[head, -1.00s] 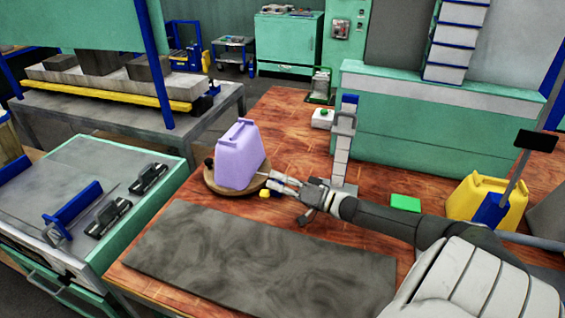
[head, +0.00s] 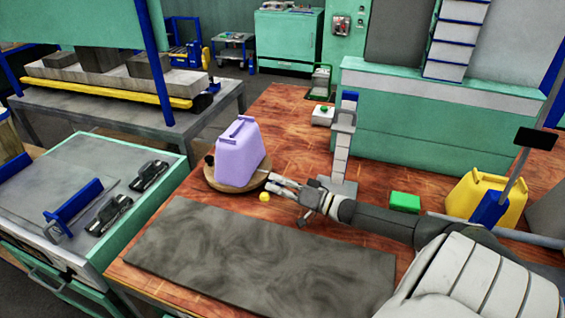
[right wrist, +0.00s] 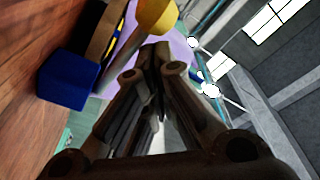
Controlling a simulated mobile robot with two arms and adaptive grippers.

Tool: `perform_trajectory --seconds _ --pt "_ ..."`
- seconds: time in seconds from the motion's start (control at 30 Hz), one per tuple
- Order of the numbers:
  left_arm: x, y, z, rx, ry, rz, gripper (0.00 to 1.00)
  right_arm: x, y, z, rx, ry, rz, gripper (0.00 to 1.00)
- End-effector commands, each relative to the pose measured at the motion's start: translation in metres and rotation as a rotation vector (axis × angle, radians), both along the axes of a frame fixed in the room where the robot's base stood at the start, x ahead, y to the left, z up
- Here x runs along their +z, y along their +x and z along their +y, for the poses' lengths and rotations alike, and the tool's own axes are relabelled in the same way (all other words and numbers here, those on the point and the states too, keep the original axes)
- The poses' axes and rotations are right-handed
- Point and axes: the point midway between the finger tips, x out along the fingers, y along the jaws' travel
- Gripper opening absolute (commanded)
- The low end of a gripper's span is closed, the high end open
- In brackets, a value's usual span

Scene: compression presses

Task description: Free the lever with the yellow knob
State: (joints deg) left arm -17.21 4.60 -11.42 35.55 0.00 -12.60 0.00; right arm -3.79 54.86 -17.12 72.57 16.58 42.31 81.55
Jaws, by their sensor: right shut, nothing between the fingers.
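The yellow knob (head: 264,197) shows just below my right gripper's fingertips, near the front right edge of a round wooden board (head: 258,178). In the right wrist view the knob (right wrist: 157,15) sits on a grey rod (right wrist: 124,48). A purple jug (head: 236,152) stands upright on the board; part of it shows behind the knob in the wrist view. My right gripper (head: 271,183) is shut and empty, close to the knob and the board's right side. Whether it touches either is unclear. My left gripper is out of view.
A dark grey mat (head: 260,250) lies in front of the board. A grey stand (head: 341,150), a green block (head: 405,202) and a yellow jug (head: 486,199) stand to the right. A blue block (right wrist: 68,80) shows beside the rod in the wrist view.

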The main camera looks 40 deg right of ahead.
Motion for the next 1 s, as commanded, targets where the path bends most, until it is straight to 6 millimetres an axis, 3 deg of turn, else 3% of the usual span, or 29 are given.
perform_trajectory --seconds 0.27,0.7,1.0 --pt "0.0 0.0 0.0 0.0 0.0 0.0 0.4 0.02 0.0 0.0 0.002 -0.002 -0.001 0.0" --pt "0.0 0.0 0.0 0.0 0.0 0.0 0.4 0.091 0.0 0.0 0.001 -0.002 0.001 0.0" --pt "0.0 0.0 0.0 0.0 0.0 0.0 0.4 0.1 0.0 0.0 -0.001 0.001 0.001 0.0"
